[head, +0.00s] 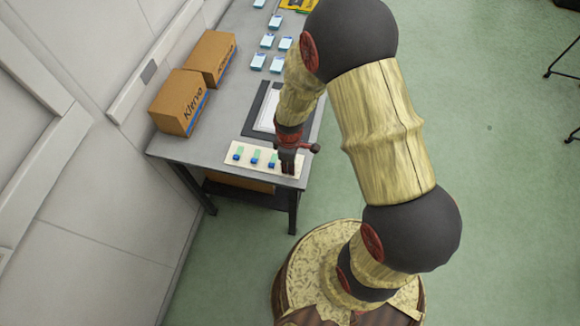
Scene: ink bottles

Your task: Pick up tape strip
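A cream board (231,166) lies at the near end of the grey table. On it stand several small pieces with blue lower ends and pale green upper parts: a left one (237,154), a middle one (255,157) and a right one (272,160). I cannot tell for sure which thing is the tape strip; the green parts may be strips. My gripper (290,157), dark and red, is over the right part of the board, just right of the right piece. It hides part of the board. Its fingers are too small to tell whether they are open or shut.
Two brown cardboard boxes, a near one (178,104) and a far one (211,57), stand along the table's wall side. A dark-framed white panel (266,108) lies behind the board. Several light blue packs (267,41) lie farther back, with a yellow item (297,5) beyond.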

